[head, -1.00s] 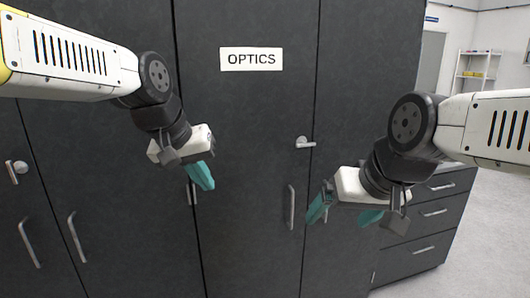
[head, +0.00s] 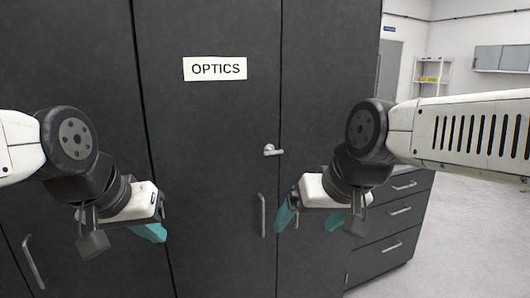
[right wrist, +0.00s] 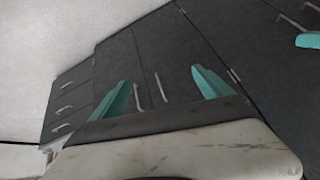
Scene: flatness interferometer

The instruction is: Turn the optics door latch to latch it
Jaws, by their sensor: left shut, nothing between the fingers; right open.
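The dark optics door (head: 205,130) is closed and carries a white OPTICS sign (head: 215,68). Its silver latch lever (head: 273,151) is at the door's right edge, with the lever pointing right, roughly horizontal. My right gripper (head: 311,220) is open and empty, below and to the right of the latch, apart from it. Its two teal fingers also show in the right wrist view (right wrist: 158,95). My left gripper (head: 150,233) is shut and empty, low in front of the door's left edge, far from the latch.
A vertical bar handle (head: 262,215) is below the latch. Another handle (head: 34,264) is at the lower left. A drawer unit (head: 395,228) stands to the right, with open floor (head: 470,220) beyond it. A white shelf (head: 433,76) is at the back.

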